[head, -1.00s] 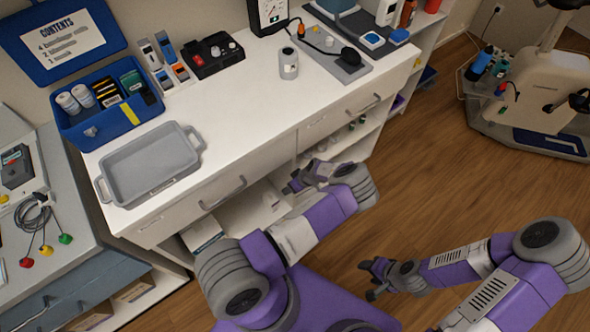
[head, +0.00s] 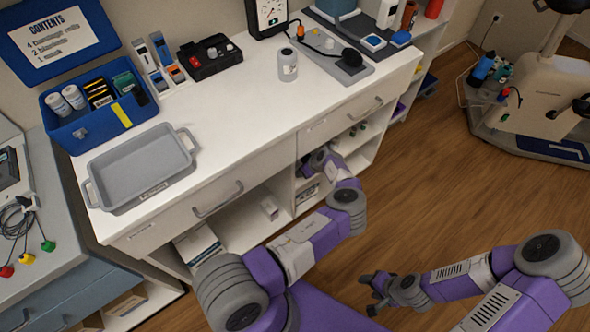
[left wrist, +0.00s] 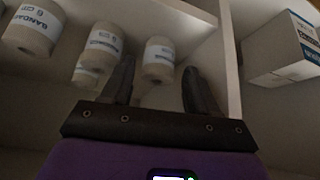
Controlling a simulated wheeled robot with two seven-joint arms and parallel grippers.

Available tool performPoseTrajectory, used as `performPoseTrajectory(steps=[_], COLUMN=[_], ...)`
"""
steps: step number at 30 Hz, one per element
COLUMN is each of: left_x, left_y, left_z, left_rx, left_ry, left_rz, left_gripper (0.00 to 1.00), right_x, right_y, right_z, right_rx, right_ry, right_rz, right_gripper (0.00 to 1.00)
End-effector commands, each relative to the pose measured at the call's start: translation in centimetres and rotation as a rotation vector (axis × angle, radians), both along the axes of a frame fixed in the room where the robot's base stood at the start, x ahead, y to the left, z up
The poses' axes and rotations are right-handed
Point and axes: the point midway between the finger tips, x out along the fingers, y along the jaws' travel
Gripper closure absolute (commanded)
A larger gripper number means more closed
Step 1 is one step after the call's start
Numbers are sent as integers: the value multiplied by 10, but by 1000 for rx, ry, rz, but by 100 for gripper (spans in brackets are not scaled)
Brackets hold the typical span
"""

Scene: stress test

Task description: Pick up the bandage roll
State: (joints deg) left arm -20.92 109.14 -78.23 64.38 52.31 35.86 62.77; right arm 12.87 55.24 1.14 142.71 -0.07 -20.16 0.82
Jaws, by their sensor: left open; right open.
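Several beige bandage rolls with white labels are on a shelf in the left wrist view. One bandage roll (left wrist: 158,60) shows between the two dark fingers of my left gripper (left wrist: 159,68), which is open. Whether the fingers touch it, I cannot tell. Another roll (left wrist: 100,48) is just left of the left finger, and one (left wrist: 34,28) is farther left. In the head view my left gripper (head: 318,160) reaches into the open shelves under the white counter. My right gripper (head: 374,292) is open and empty above the floor. Two white rolls (head: 66,101) stand in the blue box.
The white counter (head: 235,120) overhangs the shelves. In the left wrist view an upright shelf panel (left wrist: 231,60) stands close right of the gripper, with a white box (left wrist: 283,50) beyond it. A grey tray (head: 140,170) sits on the counter.

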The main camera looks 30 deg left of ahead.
Motion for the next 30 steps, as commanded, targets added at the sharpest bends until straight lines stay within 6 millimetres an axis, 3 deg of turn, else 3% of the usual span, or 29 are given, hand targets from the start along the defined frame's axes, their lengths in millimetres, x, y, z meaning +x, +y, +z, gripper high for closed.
performPoseTrajectory(steps=[6,13,23,24,30], left_x=[3,7,8,8,8], left_y=[20,39,43,43,43], left_z=[-1,-37,-42,-42,-42], left_rx=[-1,1,0,0,-1], left_ry=[-1,1,1,1,0], left_rz=[3,0,-1,-1,0], left_gripper=[41,41,41,42,73], right_x=[0,0,0,0,0], right_y=[0,0,0,0,0], right_z=[-4,-22,-24,-24,-23], right_rx=[0,0,0,0,0], right_ry=[0,0,0,0,0], right_rz=[0,0,0,0,0], right_gripper=[44,44,44,44,44])
